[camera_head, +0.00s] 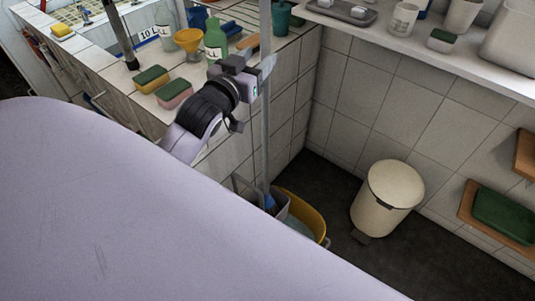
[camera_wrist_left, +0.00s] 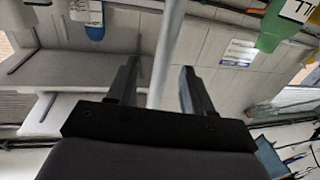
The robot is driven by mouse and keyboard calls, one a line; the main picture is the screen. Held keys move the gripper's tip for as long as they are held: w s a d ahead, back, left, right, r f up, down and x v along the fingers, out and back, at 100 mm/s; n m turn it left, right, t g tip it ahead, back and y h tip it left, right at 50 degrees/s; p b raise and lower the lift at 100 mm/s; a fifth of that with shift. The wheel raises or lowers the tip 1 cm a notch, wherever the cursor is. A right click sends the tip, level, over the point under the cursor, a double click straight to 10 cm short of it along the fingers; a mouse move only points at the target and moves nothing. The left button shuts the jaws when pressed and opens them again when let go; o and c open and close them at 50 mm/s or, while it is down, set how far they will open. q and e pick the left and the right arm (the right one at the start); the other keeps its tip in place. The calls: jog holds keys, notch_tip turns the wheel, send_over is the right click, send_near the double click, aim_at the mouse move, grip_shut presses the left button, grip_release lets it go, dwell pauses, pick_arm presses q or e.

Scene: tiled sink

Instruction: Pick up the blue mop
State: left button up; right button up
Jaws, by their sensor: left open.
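The blue mop stands upright, its long pale grey handle (camera_head: 264,150) running up beside the tiled counter. Its blue head (camera_head: 270,203) is low down, at the grey and yellow bucket (camera_head: 316,218), and partly hidden. My left gripper (camera_head: 262,73) is at the upper part of the handle, above the counter's edge. In the left wrist view the handle (camera_wrist_left: 166,50) passes between the two open fingers of my left gripper (camera_wrist_left: 158,78), with a gap visible to the right finger. My right gripper is not in view.
The counter holds two sponges (camera_head: 152,79), a green bottle (camera_head: 215,42) and a yellow funnel (camera_head: 189,40) close to my left wrist. A cream pedal bin (camera_head: 388,197) stands on the dark floor. A shelf (camera_head: 430,55) runs along the back wall.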

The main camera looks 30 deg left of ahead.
aim_at(263, 51)
pick_arm(q)
jog(key=shift+w+a+f+p, duration=0.15)
jog(key=shift+w+a, duration=0.15)
jog(key=shift+w, duration=1)
jog(key=shift+w+a+p, duration=0.15)
jog(key=shift+w+a, duration=0.1)
jog(key=shift+w, duration=1)
grip_shut()
